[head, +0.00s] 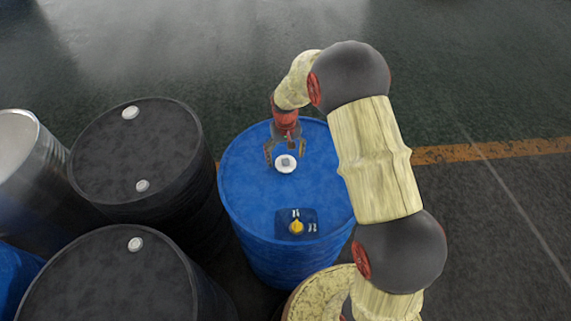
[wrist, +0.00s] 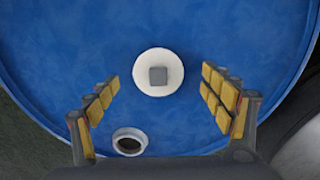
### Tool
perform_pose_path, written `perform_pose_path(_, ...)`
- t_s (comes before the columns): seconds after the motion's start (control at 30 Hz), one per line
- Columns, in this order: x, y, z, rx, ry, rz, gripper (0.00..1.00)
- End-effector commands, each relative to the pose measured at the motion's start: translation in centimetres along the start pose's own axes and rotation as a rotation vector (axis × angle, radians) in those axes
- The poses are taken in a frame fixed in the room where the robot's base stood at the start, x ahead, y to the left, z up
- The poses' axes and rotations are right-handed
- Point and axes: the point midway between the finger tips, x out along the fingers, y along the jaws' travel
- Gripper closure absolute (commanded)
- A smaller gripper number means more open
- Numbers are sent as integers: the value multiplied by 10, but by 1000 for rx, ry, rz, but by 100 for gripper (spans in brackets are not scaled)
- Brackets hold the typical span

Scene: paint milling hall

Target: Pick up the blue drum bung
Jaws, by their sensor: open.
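The blue drum bung is a round white disc with a grey square boss (head: 286,163), on top of the blue drum (head: 255,190). In the wrist view the bung (wrist: 143,84) lies near the middle of the picture, on the drum lid (wrist: 225,30). My gripper (head: 284,156) is open above the lid, with its fingers on either side of the bung. In the wrist view the open fingers (wrist: 160,90) show yellow pads, apart from the disc. A white-rimmed dark hole (wrist: 130,142) is in the lid near the left finger.
A yellow knob (head: 296,227) sits on a dark plate on the same lid. Black drums with white caps (head: 135,165) (head: 110,280) stand close at the left, with a metal drum (head: 25,185) beyond. Floor behind and right is clear.

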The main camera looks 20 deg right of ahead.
Motion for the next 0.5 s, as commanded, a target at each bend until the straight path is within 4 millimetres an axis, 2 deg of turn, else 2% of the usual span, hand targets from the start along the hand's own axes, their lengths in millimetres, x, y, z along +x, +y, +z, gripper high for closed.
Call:
perform_pose_path(0.13,12,2,0,0,0,0,19)
perform_pose_path(0.33,42,3,1,0,-1,0,19)
perform_pose_path(0.5,50,3,0,0,2,0,19)
